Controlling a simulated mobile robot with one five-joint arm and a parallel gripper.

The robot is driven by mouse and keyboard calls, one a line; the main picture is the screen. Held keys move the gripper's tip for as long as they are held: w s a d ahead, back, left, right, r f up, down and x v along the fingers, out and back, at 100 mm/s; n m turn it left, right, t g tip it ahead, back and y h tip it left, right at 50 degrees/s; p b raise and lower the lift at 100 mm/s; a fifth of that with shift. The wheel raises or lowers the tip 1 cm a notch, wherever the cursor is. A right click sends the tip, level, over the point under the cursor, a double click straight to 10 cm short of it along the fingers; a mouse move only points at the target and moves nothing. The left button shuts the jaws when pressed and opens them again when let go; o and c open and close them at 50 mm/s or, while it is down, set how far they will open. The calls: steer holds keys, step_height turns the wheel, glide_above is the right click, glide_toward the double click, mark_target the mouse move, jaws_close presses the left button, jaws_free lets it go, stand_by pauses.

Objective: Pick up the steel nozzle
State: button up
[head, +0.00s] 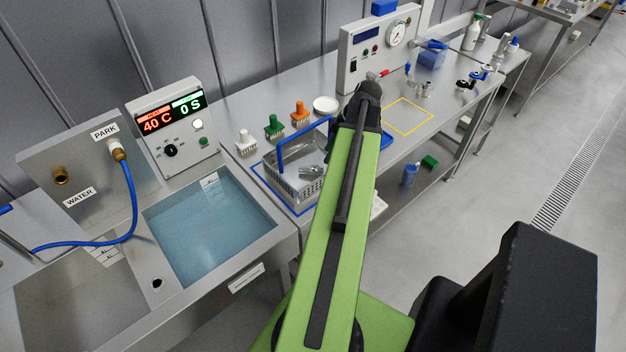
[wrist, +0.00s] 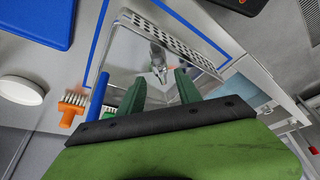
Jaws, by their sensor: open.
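A perforated steel basket (head: 296,186) with a blue handle (head: 290,148) stands on the bench inside a blue outline. The steel nozzle (wrist: 158,58) lies inside the basket, seen in the wrist view just beyond and between my fingertips. A small metal piece (head: 312,171), apparently the same nozzle, shows in the basket in the head view. My gripper (wrist: 160,86) is open, with its two green fingers apart over the basket and nothing between them. In the head view my arm hides the fingers and part of the basket.
The blue handle (wrist: 98,95) rises close beside my left finger. White, green (head: 274,127) and orange (head: 300,113) brushes and a white dish (head: 326,104) stand behind the basket. A water-filled sink (head: 205,230) is to the left. A yellow outlined square (head: 404,117) is empty.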

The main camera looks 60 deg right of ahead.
mark_target(319, 169)
steer(key=b+x, duration=0.2)
steer(key=x, duration=0.2)
steer(key=shift+f, duration=0.1)
steer(key=b+x, duration=0.5)
steer(key=shift+w+f, duration=0.1)
steer(key=shift+w, duration=0.05)
steer(key=shift+r, duration=0.2)
jaws_close()
